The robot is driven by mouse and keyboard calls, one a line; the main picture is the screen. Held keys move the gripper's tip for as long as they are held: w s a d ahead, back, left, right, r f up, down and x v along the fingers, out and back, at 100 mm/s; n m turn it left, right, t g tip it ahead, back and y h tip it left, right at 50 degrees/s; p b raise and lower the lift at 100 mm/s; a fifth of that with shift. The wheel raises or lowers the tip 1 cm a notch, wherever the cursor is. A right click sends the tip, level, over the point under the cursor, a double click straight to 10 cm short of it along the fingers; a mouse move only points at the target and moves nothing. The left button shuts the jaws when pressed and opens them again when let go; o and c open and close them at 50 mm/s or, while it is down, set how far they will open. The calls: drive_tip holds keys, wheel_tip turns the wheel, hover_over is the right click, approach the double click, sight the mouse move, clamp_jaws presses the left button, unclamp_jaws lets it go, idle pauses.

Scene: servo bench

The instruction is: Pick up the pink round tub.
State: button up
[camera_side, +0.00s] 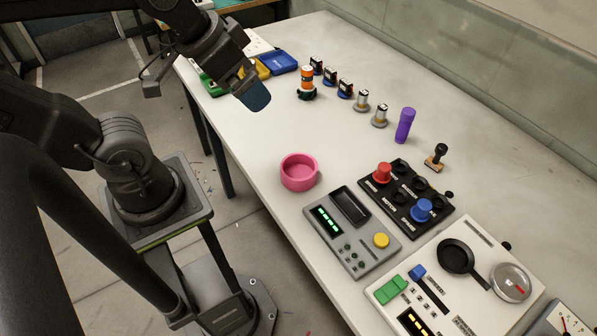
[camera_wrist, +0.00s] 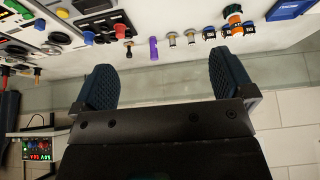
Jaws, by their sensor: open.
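The pink round tub (camera_side: 299,172) stands upright on the white bench near its front edge in the side view. It is open at the top and looks empty. In the wrist view I cannot make out the tub. My gripper (camera_side: 255,97) is up and to the left of the tub in the side view, raised and well apart from it. In the wrist view the two dark blue fingers of my gripper (camera_wrist: 160,85) are spread wide with nothing between them.
A grey panel with a yellow button (camera_side: 381,240) and a black board with red and blue knobs (camera_side: 405,197) lie right of the tub. A purple cylinder (camera_side: 405,125), a stamp (camera_side: 437,157) and several small items stand behind. Bench left of the tub is clear.

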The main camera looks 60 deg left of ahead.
drive_tip(key=m+g, duration=0.6)
drive_tip(key=m, duration=1.1)
hover_over(301, 171)
drive_tip(key=s+d, duration=0.2)
drive_tip(key=f, duration=1.8)
drive_tip(key=shift+w, duration=0.25)
drive_tip(key=shift+w+a+f, duration=0.1)
drive_tip(key=shift+a+f, duration=0.05)
drive_tip(key=shift+f, duration=1.2)
drive_tip(key=shift+w+a+f, duration=0.1)
drive_tip(key=shift+f, duration=1.25)
drive_tip(key=c, duration=0.8)
